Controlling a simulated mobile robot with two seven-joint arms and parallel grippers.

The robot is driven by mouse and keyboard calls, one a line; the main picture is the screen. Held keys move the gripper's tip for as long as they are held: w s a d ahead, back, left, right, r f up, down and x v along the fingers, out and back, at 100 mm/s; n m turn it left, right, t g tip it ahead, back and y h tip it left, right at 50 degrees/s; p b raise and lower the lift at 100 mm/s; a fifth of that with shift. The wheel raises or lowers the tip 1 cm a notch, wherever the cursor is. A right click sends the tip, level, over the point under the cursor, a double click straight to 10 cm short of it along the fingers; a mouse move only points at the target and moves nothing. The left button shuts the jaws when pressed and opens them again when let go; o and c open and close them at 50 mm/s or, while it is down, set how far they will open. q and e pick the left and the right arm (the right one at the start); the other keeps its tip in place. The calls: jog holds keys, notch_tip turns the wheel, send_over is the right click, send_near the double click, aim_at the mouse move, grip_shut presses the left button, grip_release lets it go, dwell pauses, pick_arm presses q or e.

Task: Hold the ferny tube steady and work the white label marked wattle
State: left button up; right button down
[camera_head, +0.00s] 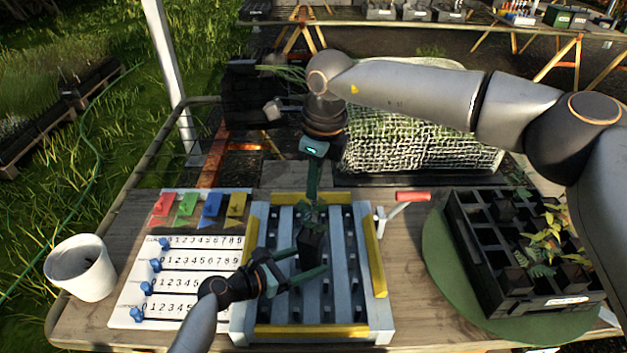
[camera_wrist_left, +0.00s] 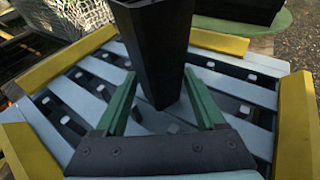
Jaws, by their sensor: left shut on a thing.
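A black plant tube (camera_head: 309,250) with green foliage (camera_head: 311,214) at its top stands over the slatted blue-grey rack. My left gripper (camera_head: 306,262) is shut on this tube from the lower left. In the left wrist view the dark tube (camera_wrist_left: 160,60) rises between the two green fingers (camera_wrist_left: 163,103). My right gripper (camera_head: 313,192) points down just above the foliage. Its fingers are seen edge-on, so I cannot tell whether they are open. I cannot make out a white label marked wattle; the foliage and right gripper may hide it.
The rack has yellow edge bars (camera_head: 376,262). A number board (camera_head: 190,285) with blue sliders and a white pot (camera_head: 80,268) are left. Coloured tags (camera_head: 187,205) lie behind the board. A red-handled tool (camera_head: 410,197) and a black crate (camera_head: 490,290) of plant tubes are right.

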jog(key=shift+f, duration=2.5)
jog(key=shift+f, duration=0.25)
jog(key=c, duration=1)
grip_release()
jog(key=r, duration=0.4)
jog(key=d+r, duration=0.1)
jog(key=r, duration=0.7)
jog(key=shift+s+d, duration=0.2)
jog(key=shift+s, duration=0.15)
pick_arm(q)
jog(key=o, duration=0.9)
jog(key=shift+o, duration=0.2)
